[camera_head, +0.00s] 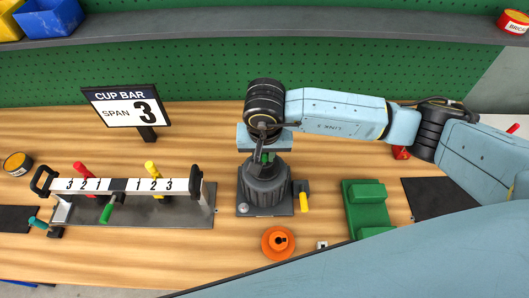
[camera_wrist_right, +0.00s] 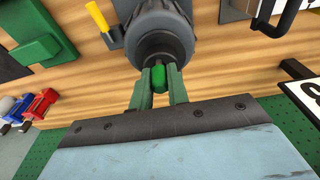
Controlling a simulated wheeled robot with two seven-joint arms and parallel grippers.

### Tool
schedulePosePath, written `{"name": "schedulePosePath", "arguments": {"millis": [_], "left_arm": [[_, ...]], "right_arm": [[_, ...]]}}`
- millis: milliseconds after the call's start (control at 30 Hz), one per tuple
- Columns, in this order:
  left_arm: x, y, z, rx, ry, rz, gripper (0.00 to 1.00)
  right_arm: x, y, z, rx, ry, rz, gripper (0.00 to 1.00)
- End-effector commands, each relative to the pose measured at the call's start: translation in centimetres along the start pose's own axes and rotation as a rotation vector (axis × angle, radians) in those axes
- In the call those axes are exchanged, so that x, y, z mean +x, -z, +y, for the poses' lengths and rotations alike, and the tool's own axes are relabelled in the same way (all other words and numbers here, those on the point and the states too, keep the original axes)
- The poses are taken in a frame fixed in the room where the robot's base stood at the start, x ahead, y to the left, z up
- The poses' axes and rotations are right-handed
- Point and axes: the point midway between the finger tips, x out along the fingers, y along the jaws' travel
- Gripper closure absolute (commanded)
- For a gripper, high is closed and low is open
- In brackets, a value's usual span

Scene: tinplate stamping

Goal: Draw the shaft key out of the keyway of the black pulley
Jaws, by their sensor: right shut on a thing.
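The black pulley (camera_head: 265,188) stands on a dark base plate in the middle of the bench; its dark grey side shows in the right wrist view (camera_wrist_right: 165,38). My right gripper (camera_head: 263,157) points down at the pulley's top. In the right wrist view its green fingers (camera_wrist_right: 160,84) are shut on a green rounded piece, which I take as the shaft key (camera_wrist_right: 159,77). The key's lower end is hidden, so I cannot tell how deep it sits in the keyway. My left gripper is not in view.
A yellow-handled lever (camera_head: 303,202) stands right of the pulley. An orange disc (camera_head: 278,243) lies in front, a green block (camera_head: 365,208) to the right. The numbered bar (camera_head: 128,185) and CUP BAR sign (camera_head: 124,109) are left. Bare wood lies between.

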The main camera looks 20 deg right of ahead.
Motion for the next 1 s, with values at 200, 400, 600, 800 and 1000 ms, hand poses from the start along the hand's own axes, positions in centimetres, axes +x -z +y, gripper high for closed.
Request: {"name": "schedulePosePath", "arguments": {"millis": [200, 400, 600, 800, 1000], "left_arm": [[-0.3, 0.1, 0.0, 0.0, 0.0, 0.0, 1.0], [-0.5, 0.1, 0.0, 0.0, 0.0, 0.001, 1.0], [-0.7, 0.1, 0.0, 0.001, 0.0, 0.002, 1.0], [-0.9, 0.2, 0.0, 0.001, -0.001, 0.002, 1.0], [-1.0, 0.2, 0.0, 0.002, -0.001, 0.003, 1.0]], "right_arm": [[-0.7, 0.1, 0.0, 0.0, -0.001, 0.001, 1.0], [-1.3, 0.2, 0.0, 0.0, 0.0, -0.001, 1.0], [-1.9, 0.3, 0.0, 0.0, 0.0, 0.001, 1.0], [-2.5, 0.4, 0.0, 0.0, 0.001, 0.0, 1.0], [-2.9, 0.4, 0.0, 0.0, 0.0, -0.001, 1.0]]}}
